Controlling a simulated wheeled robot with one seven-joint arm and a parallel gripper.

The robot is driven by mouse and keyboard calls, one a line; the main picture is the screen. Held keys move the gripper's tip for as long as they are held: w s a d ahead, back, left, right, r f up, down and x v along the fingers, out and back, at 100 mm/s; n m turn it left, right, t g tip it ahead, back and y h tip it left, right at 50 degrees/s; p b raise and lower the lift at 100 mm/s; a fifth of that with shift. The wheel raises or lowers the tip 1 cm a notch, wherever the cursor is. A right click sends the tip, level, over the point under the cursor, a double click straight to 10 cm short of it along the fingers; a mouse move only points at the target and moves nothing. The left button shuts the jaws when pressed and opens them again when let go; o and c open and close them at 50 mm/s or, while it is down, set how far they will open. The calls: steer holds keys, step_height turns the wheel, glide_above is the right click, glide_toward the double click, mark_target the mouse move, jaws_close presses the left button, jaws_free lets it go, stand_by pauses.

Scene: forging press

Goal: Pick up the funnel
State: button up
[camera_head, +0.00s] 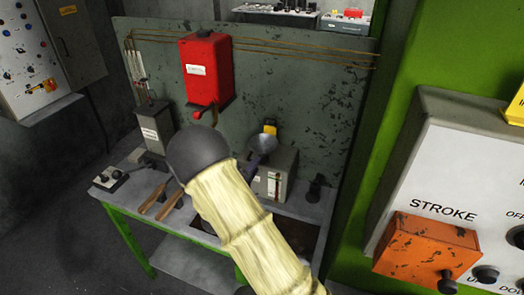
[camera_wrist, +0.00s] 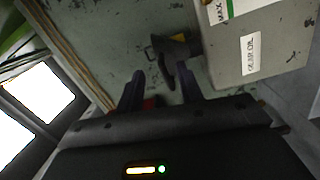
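The funnel (camera_head: 262,144) is a dark blue-grey bowl in the head view. It stands in front of the upper part of a grey box (camera_head: 281,172), with its narrow part pointing down; its lower end is hard to make out. In the wrist view my gripper (camera_wrist: 160,88) is open, with two dark fingers apart.
A grey box labelled gear oil (camera_wrist: 250,50) is close on the right in the wrist view. A red box (camera_head: 207,72) hangs on the back panel (camera_head: 310,100). Tools with wooden handles (camera_head: 152,200) lie on the bench. An orange control box (camera_head: 428,250) stands at right.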

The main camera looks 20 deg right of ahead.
steer(key=p+x, duration=0.1)
steer(key=x, duration=0.4)
steer(key=shift+s+d+p, duration=0.1)
steer(key=shift+p, duration=0.3)
steer(key=shift+f, duration=0.1)
jaws_close()
